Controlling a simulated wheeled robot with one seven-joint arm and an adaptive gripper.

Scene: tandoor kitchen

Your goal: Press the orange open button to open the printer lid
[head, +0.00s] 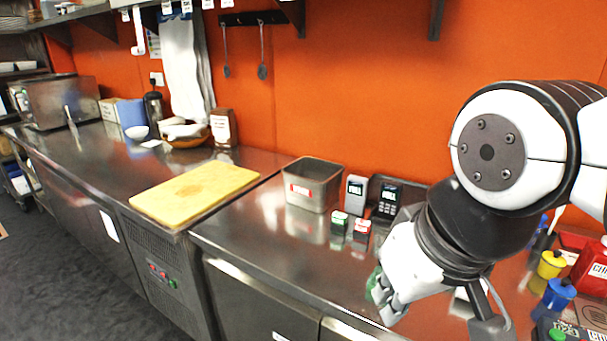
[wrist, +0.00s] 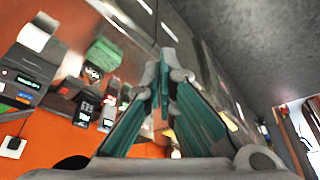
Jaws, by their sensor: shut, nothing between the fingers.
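My gripper (head: 384,296) is shut and empty, pointing down over the front part of the steel counter. Its fingers meet in the middle of the wrist view (wrist: 163,82). A dark boxy device (wrist: 28,72) with a small green display and a white paper-like piece is at the left of the wrist view; it looks like the printer, but I cannot be sure. It stands apart from my fingers. I cannot make out an orange button on it. In the head view my arm covers that part of the counter.
Card terminals (head: 388,200), a grey device (head: 355,192), small green- and red-labelled boxes (head: 361,229) and a steel bin (head: 314,184) stand left of my arm. Yellow (head: 551,265) and blue (head: 559,294) containers stand right. The counter front left of my gripper is clear.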

